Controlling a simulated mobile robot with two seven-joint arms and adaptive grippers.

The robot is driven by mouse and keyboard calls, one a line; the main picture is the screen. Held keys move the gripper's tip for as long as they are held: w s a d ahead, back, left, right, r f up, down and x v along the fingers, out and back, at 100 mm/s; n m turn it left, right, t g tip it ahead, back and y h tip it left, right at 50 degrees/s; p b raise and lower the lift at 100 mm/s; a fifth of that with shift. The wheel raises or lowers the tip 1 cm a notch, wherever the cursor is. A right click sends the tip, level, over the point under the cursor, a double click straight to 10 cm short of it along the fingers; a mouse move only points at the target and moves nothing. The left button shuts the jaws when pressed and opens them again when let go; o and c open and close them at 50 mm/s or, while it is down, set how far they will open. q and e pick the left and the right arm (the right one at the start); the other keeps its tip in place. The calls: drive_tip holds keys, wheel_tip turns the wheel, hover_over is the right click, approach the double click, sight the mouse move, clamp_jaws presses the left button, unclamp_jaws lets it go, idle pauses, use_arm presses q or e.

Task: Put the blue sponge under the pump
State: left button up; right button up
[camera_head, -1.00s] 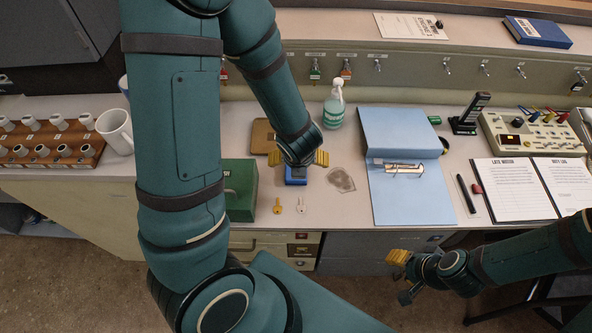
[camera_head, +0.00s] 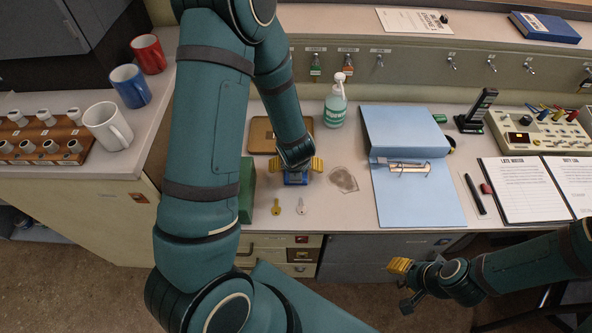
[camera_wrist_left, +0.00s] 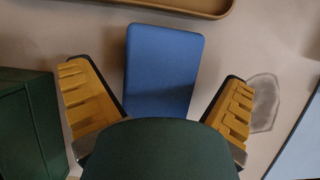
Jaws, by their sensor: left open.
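The blue sponge (camera_wrist_left: 161,70) lies flat on the desk and shows in the left wrist view between the open yellow fingers of my left gripper (camera_wrist_left: 160,112). In the head view only a little of the sponge (camera_head: 295,180) shows below my left gripper (camera_head: 296,165). I cannot tell whether the fingers touch it. The pump bottle (camera_head: 336,102), with green liquid and a white pump head, stands upright at the back of the desk, right of my left gripper. My right gripper (camera_head: 399,281) is off the desk's front edge at the lower right; its jaw opening is unclear.
A brown tray (camera_head: 262,135) lies behind the sponge. A green box (camera_head: 246,190) is to its left, two keys (camera_head: 288,207) are in front, and a clear grey patch (camera_head: 343,180) is to its right. A blue binder (camera_head: 420,200) lies further right.

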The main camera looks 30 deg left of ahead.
use_arm(q)
drive_tip(key=shift+f+b, duration=0.25)
drive_tip(key=shift+b, duration=0.15)
idle(0.6)
drive_tip(key=c, duration=1.1)
drive_tip(key=shift+r+p, duration=0.2)
drive_tip(key=shift+p, duration=0.1)
drive_tip(key=shift+c, duration=0.2)
wheel_tip(320, 180, up, 9)
drive_tip(key=p, duration=0.5)
drive_tip(key=shift+r+p, duration=0.4)
drive_tip(key=shift+r, duration=0.2)
